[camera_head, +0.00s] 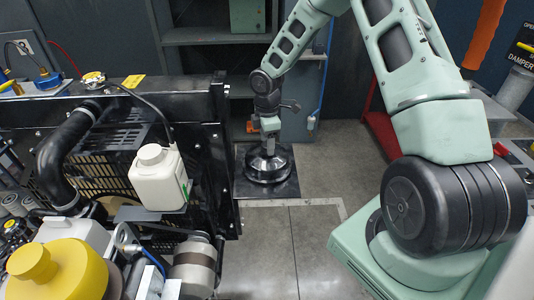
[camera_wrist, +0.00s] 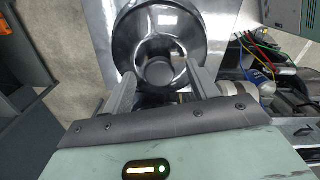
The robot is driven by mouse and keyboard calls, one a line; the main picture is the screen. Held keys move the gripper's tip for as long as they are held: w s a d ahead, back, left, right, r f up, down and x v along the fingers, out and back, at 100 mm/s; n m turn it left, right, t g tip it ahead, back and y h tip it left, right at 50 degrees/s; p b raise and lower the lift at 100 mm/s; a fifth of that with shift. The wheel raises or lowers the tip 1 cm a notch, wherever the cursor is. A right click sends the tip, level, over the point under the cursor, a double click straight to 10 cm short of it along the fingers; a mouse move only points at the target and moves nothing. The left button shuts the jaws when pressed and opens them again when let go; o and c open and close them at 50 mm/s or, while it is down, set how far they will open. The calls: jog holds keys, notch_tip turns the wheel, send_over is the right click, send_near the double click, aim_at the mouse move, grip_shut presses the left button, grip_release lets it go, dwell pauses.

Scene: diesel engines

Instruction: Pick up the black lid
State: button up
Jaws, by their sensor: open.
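The black lid (camera_head: 270,166) is a round, shiny, dark piece lying on a flat dark plate (camera_head: 252,187) beside the engine. My gripper (camera_head: 268,150) points down right above the lid. In the wrist view the lid (camera_wrist: 160,22) fills the top middle, with a raised round centre. My gripper's two fingers (camera_wrist: 160,85) are apart, one on each side of the lid's near part. I cannot tell whether the fingers touch it.
The black engine frame (camera_head: 219,150) stands close to the left of the plate, with a white bottle (camera_head: 158,178) and a yellow cap (camera_head: 55,270) nearer. A grey cabinet (camera_head: 215,70) stands behind. Grey floor (camera_head: 320,180) is clear to the right.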

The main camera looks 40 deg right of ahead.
jog(key=shift+f, duration=0.4)
jog(key=shift+c, duration=0.3)
grip_shut()
jog(key=shift+r, duration=0.1)
